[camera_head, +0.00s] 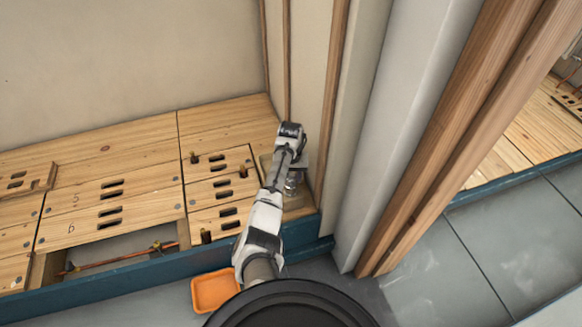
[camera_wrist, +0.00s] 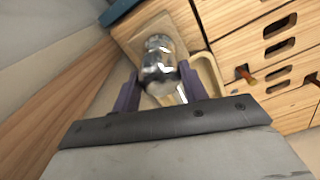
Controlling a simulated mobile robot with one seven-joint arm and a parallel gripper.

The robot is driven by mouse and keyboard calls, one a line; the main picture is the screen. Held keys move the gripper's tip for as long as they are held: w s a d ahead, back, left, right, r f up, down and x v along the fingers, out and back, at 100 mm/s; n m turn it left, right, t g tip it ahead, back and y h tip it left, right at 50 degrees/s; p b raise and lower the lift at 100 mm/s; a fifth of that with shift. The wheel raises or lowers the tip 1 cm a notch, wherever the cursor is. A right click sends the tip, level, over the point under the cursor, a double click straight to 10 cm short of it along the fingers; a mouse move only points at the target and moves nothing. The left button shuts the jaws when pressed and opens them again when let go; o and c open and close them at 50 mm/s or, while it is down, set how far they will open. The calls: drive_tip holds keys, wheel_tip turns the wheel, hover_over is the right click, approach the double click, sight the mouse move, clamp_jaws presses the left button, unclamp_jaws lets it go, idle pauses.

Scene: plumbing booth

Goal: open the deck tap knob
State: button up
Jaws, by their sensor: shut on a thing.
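The chrome deck tap knob (camera_wrist: 158,58) stands on a pale wooden plate (camera_wrist: 128,38) in the wrist view. The purple fingers of my gripper (camera_wrist: 158,85) are on either side of it and shut on it. A shiny part shows below the knob between the fingers. In the camera_head view the tap (camera_head: 292,186) is small and partly hidden by my arm, at the right end of the wooden deck (camera_head: 140,140). How far the knob is turned cannot be told.
A pale column and wooden posts (camera_head: 460,130) stand close to the right of the tap. An orange tray (camera_head: 216,291) lies on the floor in front of the blue deck edge (camera_head: 110,281). An open bay with copper pipe (camera_head: 115,261) is at left. Several short pipe stubs stick up from the deck.

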drive_tip(key=shift+s+f+n+p, duration=0.2)
drive_tip(key=shift+s+n+p, duration=0.2)
drive_tip(key=shift+n, duration=0.2)
drive_tip(key=shift+f, duration=0.2)
drive_tip(key=o, duration=1)
drive_tip(key=shift+w, duration=0.1)
drive_tip(key=shift+r, duration=0.1)
drive_tip(key=shift+r, duration=0.1)
drive_tip(key=shift+w+r, duration=0.1)
drive_tip(key=shift+r, duration=0.2)
wheel_tip(320, 180, up, 13)
drive_tip(key=p, duration=0.2)
